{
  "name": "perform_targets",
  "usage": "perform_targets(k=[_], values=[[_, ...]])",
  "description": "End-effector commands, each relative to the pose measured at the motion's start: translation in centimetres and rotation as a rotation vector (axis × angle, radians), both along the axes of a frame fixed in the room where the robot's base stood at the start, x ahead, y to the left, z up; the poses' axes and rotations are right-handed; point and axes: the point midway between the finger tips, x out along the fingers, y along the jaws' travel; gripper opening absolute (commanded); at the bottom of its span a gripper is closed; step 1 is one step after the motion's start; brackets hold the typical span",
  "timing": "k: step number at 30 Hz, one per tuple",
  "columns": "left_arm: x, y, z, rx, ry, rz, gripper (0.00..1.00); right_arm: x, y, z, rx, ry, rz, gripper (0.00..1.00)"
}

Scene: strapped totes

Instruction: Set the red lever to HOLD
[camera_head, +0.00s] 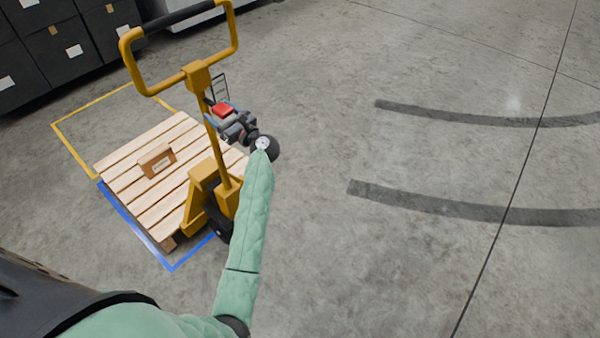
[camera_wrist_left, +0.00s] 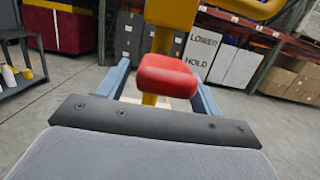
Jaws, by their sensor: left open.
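The red lever (camera_head: 223,110) is a small block-shaped knob on the yellow pallet jack (camera_head: 206,90), below its loop handle. In the left wrist view the red lever (camera_wrist_left: 167,75) fills the middle, in front of the yellow shaft. A sign plate (camera_wrist_left: 202,52) to its right reads LOWER above and HOLD below. The knob appears nearer the height of HOLD, but its exact setting is unclear. My left gripper (camera_head: 224,117) is open at the lever. Its blue-grey fingers (camera_wrist_left: 160,90) stand on both sides of the knob; contact is not clear. My right gripper is out of view.
A wooden pallet (camera_head: 130,180) with a small brown box (camera_head: 157,160) sits on the jack's forks, inside blue and yellow floor lines. Black totes (camera_head: 60,45) stand at the upper left. Open concrete floor (camera_head: 420,160) lies to the right.

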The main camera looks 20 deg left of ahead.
Motion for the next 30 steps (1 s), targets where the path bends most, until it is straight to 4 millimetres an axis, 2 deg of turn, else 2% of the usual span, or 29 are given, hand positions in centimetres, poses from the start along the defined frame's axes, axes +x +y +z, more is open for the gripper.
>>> perform_targets(k=[6, 17, 30], values=[[0.1, 0.2, -0.8, 0.089, -0.036, -0.001, 0.65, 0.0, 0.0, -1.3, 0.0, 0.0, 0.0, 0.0], [0.2, 0.4, -1.4, 0.192, -0.079, -0.001, 0.65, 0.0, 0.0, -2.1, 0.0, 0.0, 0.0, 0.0], [-1.7, -4.2, -3.5, 0.188, -0.081, -0.002, 0.65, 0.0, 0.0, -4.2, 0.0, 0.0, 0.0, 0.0]])
